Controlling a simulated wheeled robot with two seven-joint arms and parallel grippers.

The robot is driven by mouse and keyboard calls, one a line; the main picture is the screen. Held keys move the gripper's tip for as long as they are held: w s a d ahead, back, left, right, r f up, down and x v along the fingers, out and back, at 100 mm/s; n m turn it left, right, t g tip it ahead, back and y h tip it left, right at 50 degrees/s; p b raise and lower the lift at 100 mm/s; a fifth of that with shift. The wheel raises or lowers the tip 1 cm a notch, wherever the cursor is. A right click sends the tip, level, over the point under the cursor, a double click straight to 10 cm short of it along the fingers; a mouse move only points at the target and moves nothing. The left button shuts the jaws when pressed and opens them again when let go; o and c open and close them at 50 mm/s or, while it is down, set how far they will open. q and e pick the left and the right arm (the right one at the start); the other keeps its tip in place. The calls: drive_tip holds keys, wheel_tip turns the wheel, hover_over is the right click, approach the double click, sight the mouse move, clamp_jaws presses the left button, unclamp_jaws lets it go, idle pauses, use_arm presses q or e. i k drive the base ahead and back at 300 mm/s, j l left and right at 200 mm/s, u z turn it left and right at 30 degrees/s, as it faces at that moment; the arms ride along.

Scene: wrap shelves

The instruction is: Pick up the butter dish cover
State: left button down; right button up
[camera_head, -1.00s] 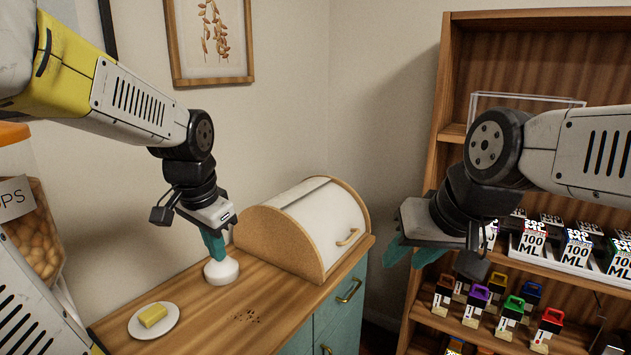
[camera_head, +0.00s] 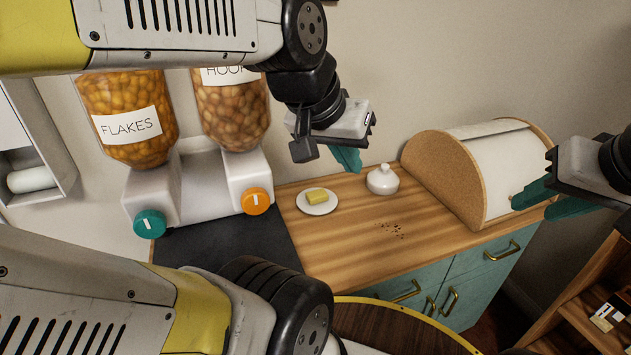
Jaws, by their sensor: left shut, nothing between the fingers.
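The butter dish cover (camera_head: 382,180), a small white dome with a round knob, stands upright on the wooden counter. The butter (camera_head: 318,196) lies on its white dish (camera_head: 330,208), to the left of the cover and apart from it. My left gripper (camera_head: 347,161) has teal fingers that are shut and empty. In the picture it is just left of and above the cover, with a gap between them. My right gripper (camera_head: 545,198) is at the right, in front of the bread box, with its teal fingers spread and nothing between them.
A bread box (camera_head: 480,175) stands right of the cover. Crumbs (camera_head: 390,230) lie on the counter (camera_head: 350,250). A cereal dispenser (camera_head: 150,195) stands left on a dark surface. A round table (camera_head: 395,330) is below, and wooden shelves (camera_head: 585,290) are at lower right.

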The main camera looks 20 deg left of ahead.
sight(381, 180)
drive_tip(key=u, duration=0.95)
drive_tip(key=z, duration=0.6)
drive_tip(key=i+l, duration=0.15)
drive_tip(key=l, duration=0.2)
drive_tip(key=i+l, duration=0.15)
drive_tip(key=l, duration=0.2)
drive_tip(key=i+l, duration=0.2)
drive_tip(key=l, duration=0.15)
drive_tip(key=l+u, duration=0.1)
drive_tip(key=u, duration=1.5)
